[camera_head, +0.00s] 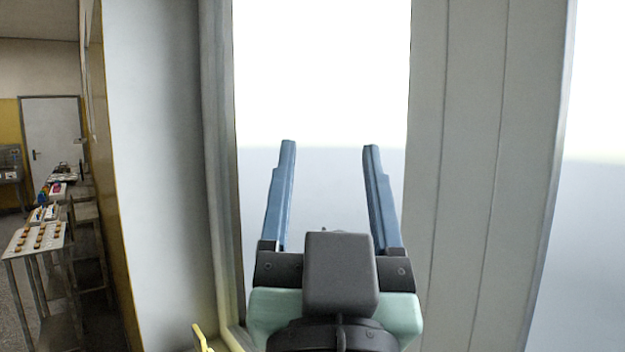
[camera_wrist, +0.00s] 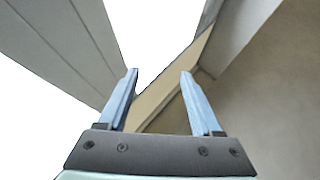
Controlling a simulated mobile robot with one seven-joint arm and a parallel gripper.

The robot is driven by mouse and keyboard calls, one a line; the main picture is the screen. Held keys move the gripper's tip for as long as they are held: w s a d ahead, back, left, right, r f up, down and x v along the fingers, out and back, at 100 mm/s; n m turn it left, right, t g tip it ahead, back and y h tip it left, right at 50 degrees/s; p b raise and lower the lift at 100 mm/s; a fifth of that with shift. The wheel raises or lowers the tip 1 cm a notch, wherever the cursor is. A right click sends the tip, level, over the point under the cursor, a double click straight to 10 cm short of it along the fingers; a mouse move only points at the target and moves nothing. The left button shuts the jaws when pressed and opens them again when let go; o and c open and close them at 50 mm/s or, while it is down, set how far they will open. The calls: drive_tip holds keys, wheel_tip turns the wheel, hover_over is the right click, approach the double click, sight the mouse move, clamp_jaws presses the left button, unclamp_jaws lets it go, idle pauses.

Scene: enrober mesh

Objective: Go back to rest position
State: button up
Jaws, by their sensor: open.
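My gripper (camera_head: 330,150) is in the middle of the head view, pointing up and away in front of a bright window (camera_head: 320,80). Its two blue fingers stand wide apart with nothing between them. The wrist view also shows the open fingers (camera_wrist: 160,75), empty, with the bright window and a beige ledge (camera_wrist: 165,95) beyond them. I cannot tell how far the fingertips are from the window.
Grey window frame panels (camera_head: 480,150) stand to the right, and a pale wall (camera_head: 155,150) to the left. Far left, a table (camera_head: 20,244) holds several small brown items, with more tables and a white door (camera_head: 52,135) behind.

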drive_tip(key=s+a+r+n+t, duration=0.1)
drive_tip(key=s+r+t, duration=0.1)
drive_tip(key=s+r, duration=0.3)
drive_tip(key=shift+a+r+t+y, duration=0.15)
drive_tip(key=shift+r+t+y, duration=0.2)
drive_tip(key=shift+t+y, duration=0.05)
wheel_tip(320, 180, down, 3)
drive_tip(key=b, duration=0.3)
idle(0.4)
